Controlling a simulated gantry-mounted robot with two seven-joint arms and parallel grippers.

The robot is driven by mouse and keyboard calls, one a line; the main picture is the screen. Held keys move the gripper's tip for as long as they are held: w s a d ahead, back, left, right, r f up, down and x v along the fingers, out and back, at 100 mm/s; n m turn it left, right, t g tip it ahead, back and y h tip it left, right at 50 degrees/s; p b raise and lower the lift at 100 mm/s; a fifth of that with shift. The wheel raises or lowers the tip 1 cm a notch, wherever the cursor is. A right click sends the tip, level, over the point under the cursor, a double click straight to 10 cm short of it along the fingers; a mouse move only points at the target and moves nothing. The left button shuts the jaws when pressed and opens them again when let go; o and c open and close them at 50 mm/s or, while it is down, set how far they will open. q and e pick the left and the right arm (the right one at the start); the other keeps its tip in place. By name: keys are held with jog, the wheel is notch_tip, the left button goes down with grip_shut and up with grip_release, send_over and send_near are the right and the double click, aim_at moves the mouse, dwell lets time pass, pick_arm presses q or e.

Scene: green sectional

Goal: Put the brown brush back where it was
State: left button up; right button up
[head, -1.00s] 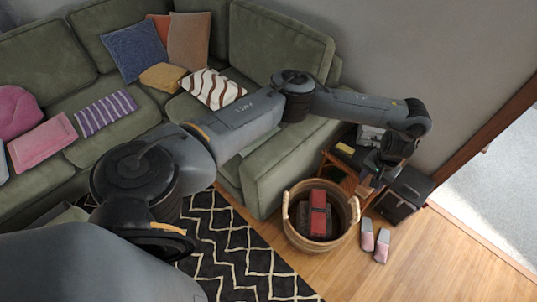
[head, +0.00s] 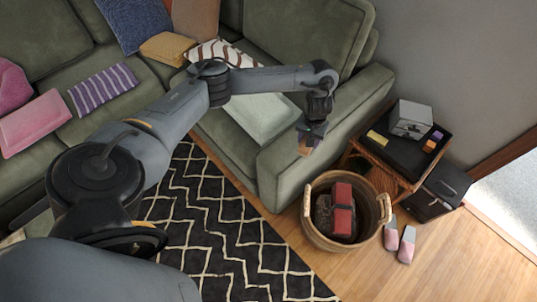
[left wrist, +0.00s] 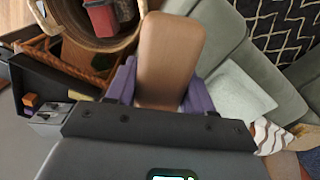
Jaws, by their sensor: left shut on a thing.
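My left gripper (head: 312,134) is above the right armrest of the green sofa (head: 325,165). It is shut on the brown brush (head: 304,150), which hangs below the fingers. In the left wrist view the brush (left wrist: 170,50) is a smooth, rounded brown piece between the two purple fingers of the gripper (left wrist: 160,92). Its bristles cannot be made out. My right gripper is not in view.
A wooden side table (head: 383,168) with a black top holds a grey box (head: 411,119), a yellow piece (head: 377,138) and small purple and orange blocks. A wicker basket (head: 312,232) with a red item, pink slippers (head: 407,244) and a black box (head: 437,192) are on the floor.

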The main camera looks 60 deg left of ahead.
aim_at(275, 154)
pick_arm(q)
jog(key=shift+s+f+b, duration=0.25)
jog(key=shift+f, duration=0.4)
jog(key=shift+s+f+b, duration=0.25)
jog(key=shift+f, duration=0.35)
jog(key=s+a+f+b, duration=0.1)
jog(key=s+a+f, duration=0.1)
jog(key=s+a+f+b, duration=0.2)
jog(key=a, duration=0.1)
jog(key=s+a+f+b, duration=0.1)
jog(key=s+a, duration=0.1)
jog(key=s, duration=0.1)
jog(key=shift+a+f, duration=0.4)
jog(key=shift+s+a+f, duration=0.3)
jog(key=shift+a, duration=0.05)
jog(key=shift+f+b, duration=0.95)
jog(key=shift+f, duration=1.1)
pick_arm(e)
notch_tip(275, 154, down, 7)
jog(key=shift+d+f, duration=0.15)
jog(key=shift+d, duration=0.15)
pick_arm(q)
jog(key=o, duration=1)
jog(key=shift+f, duration=0.1)
